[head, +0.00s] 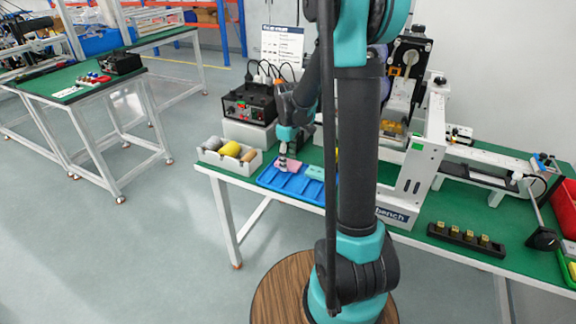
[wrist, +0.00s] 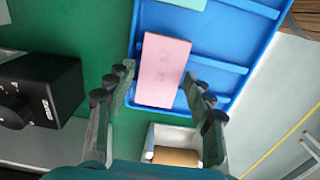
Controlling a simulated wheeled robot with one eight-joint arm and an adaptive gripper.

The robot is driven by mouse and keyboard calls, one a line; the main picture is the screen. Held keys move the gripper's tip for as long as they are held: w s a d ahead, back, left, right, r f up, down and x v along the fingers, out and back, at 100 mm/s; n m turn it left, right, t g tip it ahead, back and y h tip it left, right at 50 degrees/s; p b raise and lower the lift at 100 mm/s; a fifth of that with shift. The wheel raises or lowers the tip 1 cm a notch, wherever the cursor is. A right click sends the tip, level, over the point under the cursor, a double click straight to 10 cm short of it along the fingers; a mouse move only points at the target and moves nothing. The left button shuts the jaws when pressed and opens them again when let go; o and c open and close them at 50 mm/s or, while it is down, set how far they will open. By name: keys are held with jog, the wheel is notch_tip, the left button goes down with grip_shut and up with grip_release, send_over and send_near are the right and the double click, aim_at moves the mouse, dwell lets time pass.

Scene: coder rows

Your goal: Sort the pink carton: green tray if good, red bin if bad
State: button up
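The pink carton (wrist: 162,70) lies in the blue compartmented tray (wrist: 222,75), with faint marks on its upper face. It also shows in the head view (head: 293,166), partly hidden by my gripper. My gripper (wrist: 160,84) is open, with its fingers apart on either side of the carton's near end. The fingers appear clear of the carton; I cannot tell its exact height above it.
A mint carton (head: 315,172) shares the blue tray. A white box (head: 215,160) with rolls stands left of it, and a black control unit (head: 250,104) behind. A white bench machine (head: 425,160) and a black strip with brass blocks (head: 465,238) are to the right.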

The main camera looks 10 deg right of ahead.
jog(key=c, duration=0.5)
jog(key=shift+o, duration=0.2)
jog(key=shift+r, duration=2.5)
